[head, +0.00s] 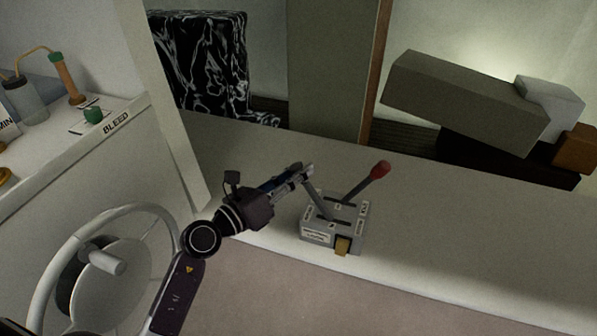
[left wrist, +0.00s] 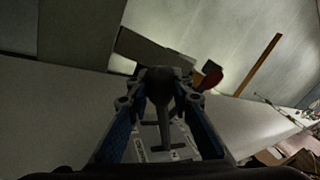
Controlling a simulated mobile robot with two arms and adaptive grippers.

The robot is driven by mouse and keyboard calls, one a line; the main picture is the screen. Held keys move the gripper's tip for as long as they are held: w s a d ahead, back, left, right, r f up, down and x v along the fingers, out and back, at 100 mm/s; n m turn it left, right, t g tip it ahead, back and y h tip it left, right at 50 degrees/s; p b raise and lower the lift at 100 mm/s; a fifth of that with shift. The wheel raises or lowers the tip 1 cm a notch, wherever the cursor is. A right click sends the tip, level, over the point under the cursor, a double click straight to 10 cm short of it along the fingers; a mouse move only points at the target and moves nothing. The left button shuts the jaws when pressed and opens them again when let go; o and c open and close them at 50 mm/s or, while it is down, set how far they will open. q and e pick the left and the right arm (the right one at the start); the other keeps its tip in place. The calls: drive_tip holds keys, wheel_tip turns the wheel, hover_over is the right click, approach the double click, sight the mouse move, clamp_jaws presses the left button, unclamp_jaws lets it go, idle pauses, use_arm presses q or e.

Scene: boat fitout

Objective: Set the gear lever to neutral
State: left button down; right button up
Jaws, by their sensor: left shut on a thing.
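A grey control box (head: 318,236) with two slotted levers stands on the pale ledge. One lever (head: 318,198) leans left, and its top is hidden by my left gripper (head: 306,171). The left wrist view shows its dark knob (left wrist: 160,85) between the blue-sided fingers of my left gripper (left wrist: 160,78), which is shut on it. The other lever has a red knob (head: 380,170) and leans right and back; the red knob also shows in the left wrist view (left wrist: 209,78). My right gripper is not in view.
A white steering wheel (head: 100,262) is at lower left. A shelf marked BLEED (head: 116,122) holds bottles and a green knob at upper left. A white post (head: 168,110) stands behind my left arm. The ledge right of the box (head: 470,225) is clear.

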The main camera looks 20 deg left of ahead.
use_arm(q)
drive_tip(key=shift+d+r+p, duration=0.2)
drive_tip(key=shift+r+p, duration=0.15)
drive_tip(key=shift+p, duration=0.4)
drive_tip(key=d+r+m+g+p, duration=0.1)
drive_tip(key=d+r+m+p, duration=0.1)
drive_tip(key=d+p, duration=0.7)
drive_tip(key=shift+s+m+y+p, duration=0.2)
drive_tip(key=shift+m+y+p, duration=0.15)
drive_tip(key=shift+p, duration=1.25)
drive_tip(key=shift+d, duration=0.1)
drive_tip(key=c, duration=1.7)
unclamp_jaws()
drive_tip(key=shift+d, duration=0.1)
drive_tip(key=shift+a, duration=0.2)
